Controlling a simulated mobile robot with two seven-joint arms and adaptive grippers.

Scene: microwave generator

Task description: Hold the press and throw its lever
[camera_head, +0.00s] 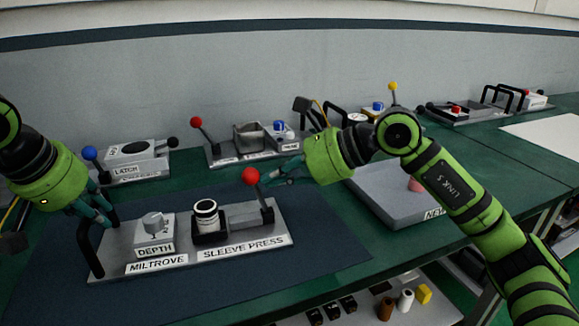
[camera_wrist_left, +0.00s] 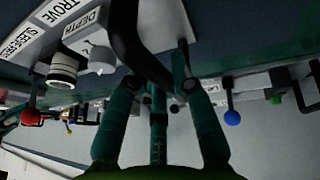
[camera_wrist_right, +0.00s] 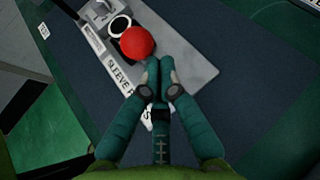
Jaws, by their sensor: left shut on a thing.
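The sleeve press (camera_head: 190,240) is a grey base plate lettered MILTROVE and SLEEVE PRESS on a dark mat. It carries a DEPTH dial block (camera_head: 155,230), a black-and-white cylinder (camera_head: 206,215) and an upright lever with a red ball (camera_head: 250,177). A black bar handle (camera_head: 90,250) stands at its left end. My left gripper (camera_head: 104,214) is shut on that handle; the handle shows between its fingers in the left wrist view (camera_wrist_left: 150,60). My right gripper (camera_head: 272,182) is just right of the red ball. In the right wrist view its fingertips (camera_wrist_right: 160,72) are together, close by the ball (camera_wrist_right: 137,42).
Behind stand a LATCH fixture (camera_head: 138,160) with a blue-ball lever and another fixture (camera_head: 250,145) with a red-ball lever. A grey tray (camera_head: 385,200) lies to the right. More fixtures stand at the far right. Bare mat lies in front of the press.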

